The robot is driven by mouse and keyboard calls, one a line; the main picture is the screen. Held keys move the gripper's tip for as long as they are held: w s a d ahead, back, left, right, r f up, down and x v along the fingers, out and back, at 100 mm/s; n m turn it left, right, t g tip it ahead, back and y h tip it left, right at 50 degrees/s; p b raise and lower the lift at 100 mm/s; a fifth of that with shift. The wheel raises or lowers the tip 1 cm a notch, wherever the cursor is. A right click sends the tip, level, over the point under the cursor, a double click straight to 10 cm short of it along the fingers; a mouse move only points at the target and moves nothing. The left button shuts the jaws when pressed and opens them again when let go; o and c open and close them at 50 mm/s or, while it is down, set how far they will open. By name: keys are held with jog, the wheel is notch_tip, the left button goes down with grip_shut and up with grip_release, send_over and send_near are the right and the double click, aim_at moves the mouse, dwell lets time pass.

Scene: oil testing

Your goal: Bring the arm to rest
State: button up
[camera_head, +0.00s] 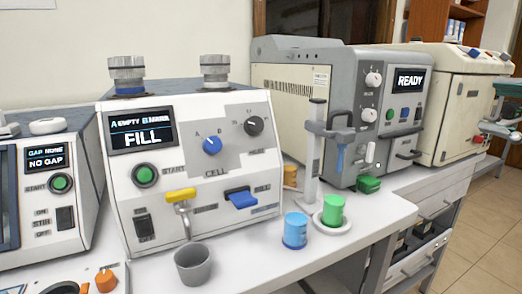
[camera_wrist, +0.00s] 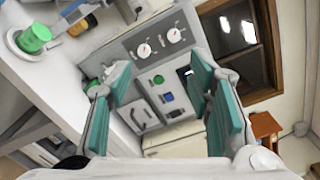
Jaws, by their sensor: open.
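My gripper (camera_wrist: 158,80) is open and empty in the wrist view, with its two teal finger pads wide apart. Between and beyond them is the front of the grey READY machine (camera_wrist: 170,75), at some distance. Nothing touches the pads. In the camera_head view, part of my gripper (camera_head: 503,107) shows at the far right edge, in front of the cream machine on the right. The rest of my arm is outside that picture.
A FILL machine (camera_head: 185,160) stands on the white bench with a grey cup (camera_head: 194,265) by its spout. A blue container (camera_head: 295,230) and a green container (camera_head: 333,211) stand before the READY machine (camera_head: 392,100). Floor (camera_head: 490,250) is open at the right.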

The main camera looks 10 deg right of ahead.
jog(key=s+a+f+n+g+y, duration=0.1)
jog(key=s+a+f+n+g, duration=0.3)
jog(key=a, duration=0.4)
jog(key=s+a+f+n+g, duration=0.1)
jog(key=a+f+n+g, duration=0.3)
jog(key=a, duration=0.4)
jog(key=s+a+f+n+g+y, duration=0.1)
jog(key=s+a+f+n+g, duration=0.2)
jog(key=a+f, duration=0.45)
jog(key=s+f+n+g+h, duration=0.5)
jog(key=s+f+n+h, duration=0.3)
jog(key=s+h, duration=0.15)
notch_tip(320, 180, up, 19)
jog(key=t+p, duration=0.3)
jog(key=p, duration=1.4)
jog(key=shift+s+d+t+y+p, duration=0.3)
jog(key=shift+s+d+y+p, duration=0.05)
jog(key=shift+y, duration=0.1)
